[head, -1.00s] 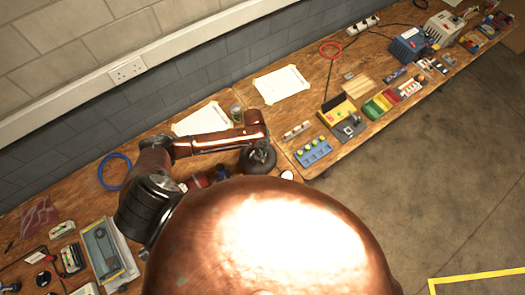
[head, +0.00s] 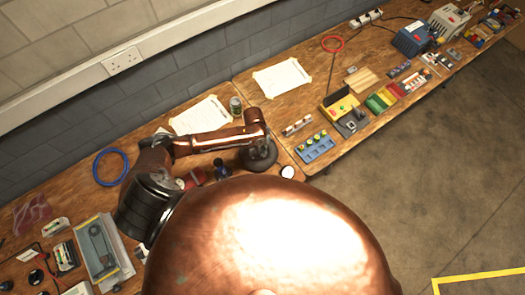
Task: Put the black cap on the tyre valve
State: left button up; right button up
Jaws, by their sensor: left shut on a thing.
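My left arm reaches in from the left over the bench. Its copper forearm ends at my left gripper (head: 257,140), which points down just above a small dark tyre (head: 263,158) on the wooden bench. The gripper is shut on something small. I take it to be the black cap, but it is hidden at this size. The tyre valve cannot be made out, nor whether the gripper touches the tyre. My right gripper is not in view.
A can (head: 236,106) stands behind the forearm. A blue ring (head: 111,167) and a grey tray (head: 100,250) lie at the left. A blue block with yellow-green pegs (head: 315,147) is right of the tyre. My copper body hides the bench's front. Taped sheets (head: 282,77) lie at the back.

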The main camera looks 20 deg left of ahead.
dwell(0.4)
pick_arm(q)
jog(key=shift+p, duration=0.35)
jog(key=shift+f, duration=0.45)
dwell(0.5)
jog(key=shift+f+b, duration=0.65)
jog(key=shift+f, duration=0.05)
jog(key=shift+f, duration=0.25)
jog(key=o, duration=0.8)
